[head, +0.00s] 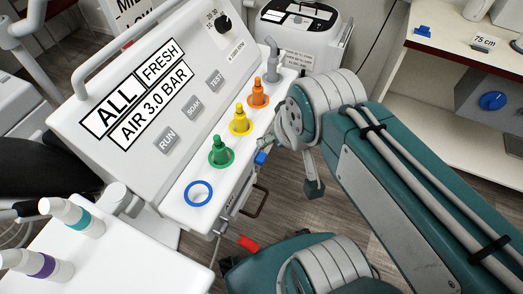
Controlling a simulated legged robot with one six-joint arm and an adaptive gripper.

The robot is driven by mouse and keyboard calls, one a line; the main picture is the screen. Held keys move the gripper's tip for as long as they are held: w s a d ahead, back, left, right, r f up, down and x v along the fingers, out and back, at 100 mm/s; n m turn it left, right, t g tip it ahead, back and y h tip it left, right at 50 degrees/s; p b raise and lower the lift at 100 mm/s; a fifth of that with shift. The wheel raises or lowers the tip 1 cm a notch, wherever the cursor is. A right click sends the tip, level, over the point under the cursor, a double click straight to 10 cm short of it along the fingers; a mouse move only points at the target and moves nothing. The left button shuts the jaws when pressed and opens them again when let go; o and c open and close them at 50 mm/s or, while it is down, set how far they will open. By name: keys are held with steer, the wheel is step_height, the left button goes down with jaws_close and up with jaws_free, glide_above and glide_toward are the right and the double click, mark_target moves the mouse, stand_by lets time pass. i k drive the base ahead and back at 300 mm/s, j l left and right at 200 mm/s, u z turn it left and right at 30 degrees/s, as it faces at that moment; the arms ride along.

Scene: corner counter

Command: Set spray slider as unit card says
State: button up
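A white sloped unit (75,118) stands at left centre. Its front carries a card (140,92) reading "ALL", "FRESH" and "AIR 3.0 BAR". A second card (130,12), cut by the top edge, shows only parts of words, perhaps "MID" and "LOW" or "FLOW". I cannot make out for sure which part is the spray slider. My arm reaches in from the right. A dark tip, apparently part of my gripper (313,188), hangs below its end joint, right of the unit. Its fingers are mostly hidden.
Orange (257,95), yellow (241,122) and green (219,153) nozzles stand on the unit's ledge beside an empty blue ring (198,194). Buttons read RUN, SOAK, TEST; a black knob (223,24) is above. White bottles (72,217) stand lower left. A shelf (440,72) is at right.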

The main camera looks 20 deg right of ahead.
mark_target(260, 159)
steer(key=u, duration=2.7)
steer(key=z, duration=0.45)
steer(key=j+z, duration=0.1)
steer(key=z, duration=0.35)
steer(key=k+z, duration=0.1)
steer(key=z, duration=1.2)
steer(key=k+l, duration=0.15)
steer(key=l, duration=0.2)
